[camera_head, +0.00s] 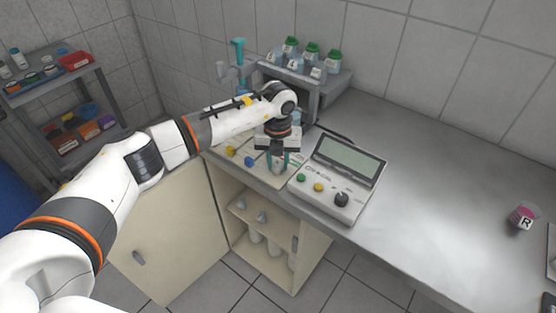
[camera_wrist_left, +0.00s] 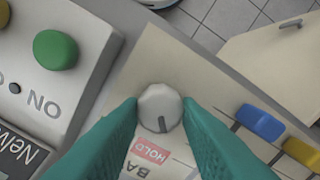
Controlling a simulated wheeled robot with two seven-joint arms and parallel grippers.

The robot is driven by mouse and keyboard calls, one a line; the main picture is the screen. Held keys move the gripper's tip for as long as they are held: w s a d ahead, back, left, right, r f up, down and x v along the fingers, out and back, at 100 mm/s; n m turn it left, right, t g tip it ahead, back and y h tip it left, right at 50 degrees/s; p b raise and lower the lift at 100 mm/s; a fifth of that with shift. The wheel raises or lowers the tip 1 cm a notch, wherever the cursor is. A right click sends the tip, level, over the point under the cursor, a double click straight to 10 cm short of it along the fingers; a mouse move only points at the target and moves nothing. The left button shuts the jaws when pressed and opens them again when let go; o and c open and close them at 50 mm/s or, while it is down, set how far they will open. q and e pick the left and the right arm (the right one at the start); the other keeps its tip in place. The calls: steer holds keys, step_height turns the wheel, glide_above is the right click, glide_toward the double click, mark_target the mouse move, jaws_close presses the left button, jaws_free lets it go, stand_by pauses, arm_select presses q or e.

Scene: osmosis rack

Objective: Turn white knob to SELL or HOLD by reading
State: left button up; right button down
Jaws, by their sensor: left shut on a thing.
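The white knob (camera_wrist_left: 160,105) sits on a cream panel (camera_wrist_left: 185,66) in the left wrist view. Its dark pointer line faces the bottom of that picture, close to the red HOLD label (camera_wrist_left: 150,151). Part of a word starting "BA" shows below; no SELL label is visible. My left gripper (camera_wrist_left: 160,115) has its teal fingers on both sides of the knob, shut on it. In the head view the left gripper (camera_head: 279,164) points down at the panel, largely covering the knob. The meter (camera_head: 336,177) has a greenish screen (camera_head: 348,155), too small to read. The right gripper is out of view.
Beside the panel, the meter carries a green button (camera_head: 301,178), a yellow button (camera_head: 318,187) and a black knob (camera_head: 341,199). Blue (camera_head: 250,161) and yellow (camera_head: 231,151) knobs sit left of the gripper. Bottles (camera_head: 312,52) stand on a rack behind. The bench (camera_head: 430,200) at right is mostly clear.

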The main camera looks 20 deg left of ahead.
mark_target(278, 164)
arm_select(q)
steer(key=shift+r+n, duration=0.1)
steer(key=shift+n, duration=0.2)
steer(key=o, duration=1)
steer(key=shift+c, duration=0.2)
step_height(278, 164, up, 12)
steer(key=b, duration=0.2)
